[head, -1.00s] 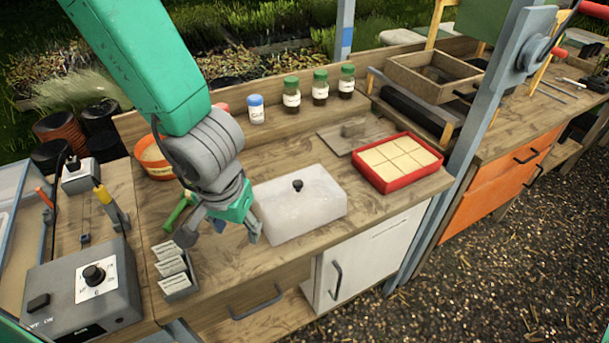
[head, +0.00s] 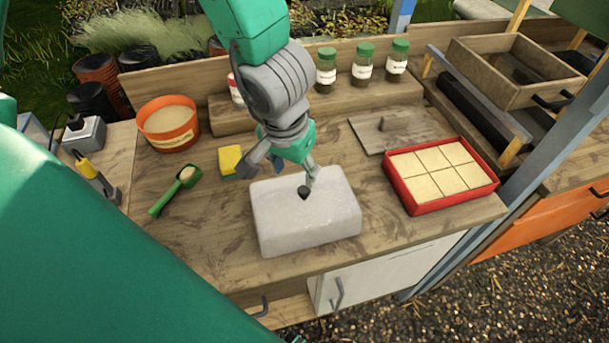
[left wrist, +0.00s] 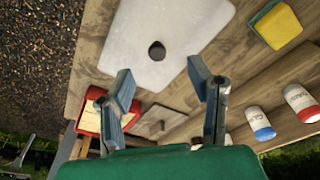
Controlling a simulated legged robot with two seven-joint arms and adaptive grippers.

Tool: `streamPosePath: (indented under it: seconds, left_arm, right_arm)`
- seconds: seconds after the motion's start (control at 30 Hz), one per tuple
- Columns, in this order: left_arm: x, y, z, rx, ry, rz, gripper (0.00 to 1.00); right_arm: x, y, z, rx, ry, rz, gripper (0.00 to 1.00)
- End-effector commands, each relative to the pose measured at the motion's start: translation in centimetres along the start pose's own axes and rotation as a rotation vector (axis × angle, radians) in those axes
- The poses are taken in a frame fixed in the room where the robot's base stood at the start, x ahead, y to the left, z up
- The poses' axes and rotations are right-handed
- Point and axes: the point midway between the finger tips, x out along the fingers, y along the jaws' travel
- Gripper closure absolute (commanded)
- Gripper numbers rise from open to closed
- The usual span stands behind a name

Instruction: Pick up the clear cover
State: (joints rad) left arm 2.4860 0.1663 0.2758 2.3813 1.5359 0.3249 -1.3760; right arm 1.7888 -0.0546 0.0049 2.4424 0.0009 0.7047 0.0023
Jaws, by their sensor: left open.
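The clear cover (head: 305,222) is a whitish, translucent box-shaped lid with a small black knob (head: 304,192) on top. It sits on the wooden bench near the front edge. In the left wrist view the cover (left wrist: 185,22) and its black knob (left wrist: 157,51) lie beyond the fingertips. My left gripper (head: 279,178) is open and empty, above the back part of the cover near the knob. Its two fingers (left wrist: 160,85) are spread apart in the left wrist view, with the knob ahead of the gap between them. My right gripper is not seen.
A red tray (head: 405,197) of pale square blocks stands right of the cover. A flat plate with a handle (head: 400,130) lies behind. A yellow sponge (head: 230,161), green scoop (head: 172,192) and orange tub (head: 168,125) are left. Green-capped jars (head: 362,65) stand on the back shelf.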

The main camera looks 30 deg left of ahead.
Motion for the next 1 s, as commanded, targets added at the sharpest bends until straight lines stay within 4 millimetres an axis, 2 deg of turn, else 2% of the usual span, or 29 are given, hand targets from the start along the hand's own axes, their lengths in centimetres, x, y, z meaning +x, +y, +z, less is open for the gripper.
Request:
streamPosePath:
  seconds: [0.03, 0.1, 0.43, 0.7, 0.8, 1.0]
  left_arm:
    - [1.7, 0.0, 0.0, -0.001, -0.003, -0.001, 0.53]
    - [2.8, 0.0, -0.2, -0.002, -0.003, 0.0, 0.53]
    - [4.4, 0.1, -0.1, 0.0, 0.0, 0.0, 0.53]
    - [8.5, 0.4, -0.6, -0.001, -0.002, 0.0, 0.53]
    - [9.0, 0.4, -0.6, 0.0, -0.001, 0.0, 0.53]
    - [8.7, 0.4, -0.6, -0.001, 0.001, 0.001, 0.53]
  right_arm:
    - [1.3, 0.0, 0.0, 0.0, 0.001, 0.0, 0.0]
    - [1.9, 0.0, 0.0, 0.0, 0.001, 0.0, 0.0]
    - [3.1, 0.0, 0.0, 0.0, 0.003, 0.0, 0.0]
    - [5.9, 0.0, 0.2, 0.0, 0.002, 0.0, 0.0]
    - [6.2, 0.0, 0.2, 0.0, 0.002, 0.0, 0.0]
    - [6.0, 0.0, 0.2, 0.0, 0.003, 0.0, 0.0]
